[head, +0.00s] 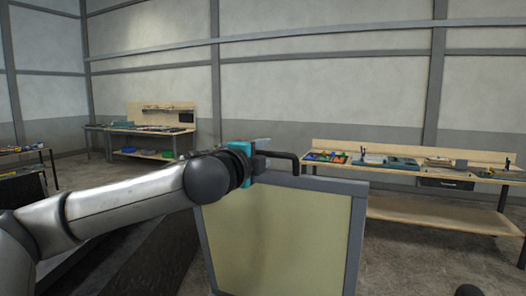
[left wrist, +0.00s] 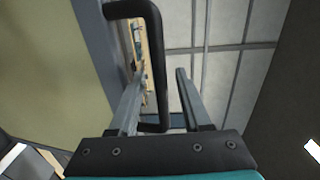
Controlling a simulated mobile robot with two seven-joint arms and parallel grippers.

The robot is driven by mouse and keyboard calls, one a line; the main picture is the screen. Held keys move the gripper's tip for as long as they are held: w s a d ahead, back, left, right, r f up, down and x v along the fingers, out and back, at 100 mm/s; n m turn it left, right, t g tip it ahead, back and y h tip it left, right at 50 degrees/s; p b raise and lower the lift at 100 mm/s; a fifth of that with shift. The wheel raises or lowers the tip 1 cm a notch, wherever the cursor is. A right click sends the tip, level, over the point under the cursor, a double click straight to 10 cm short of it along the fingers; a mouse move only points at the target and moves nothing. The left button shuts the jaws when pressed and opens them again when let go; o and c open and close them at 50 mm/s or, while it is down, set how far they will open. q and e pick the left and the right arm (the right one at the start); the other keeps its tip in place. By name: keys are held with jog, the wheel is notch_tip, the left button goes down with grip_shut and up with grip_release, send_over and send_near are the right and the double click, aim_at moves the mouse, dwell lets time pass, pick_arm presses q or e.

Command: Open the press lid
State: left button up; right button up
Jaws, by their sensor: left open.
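The press lid (head: 282,240) stands raised in the head view, its pale yellow-green panel in a grey frame facing me. A black bar handle (head: 286,157) shows at its top edge. My left gripper (head: 262,150) is at the handle. In the left wrist view, my left gripper (left wrist: 158,85) has its two fingers apart, with the black handle (left wrist: 156,50) running between them. The lid's panel (left wrist: 45,60) fills the left of that view. The press body below the lid is mostly hidden. My right gripper is not in view.
A long workbench (head: 440,212) with trays and tools stands at the back right. Another workbench (head: 150,128) with a blue bin is at the back left. A dark table (head: 22,187) is at the far left edge. Open floor lies between the benches and the lid.

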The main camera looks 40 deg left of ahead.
pick_arm(q)
jog(key=shift+c, duration=0.2)
grip_shut()
dwell(1.1)
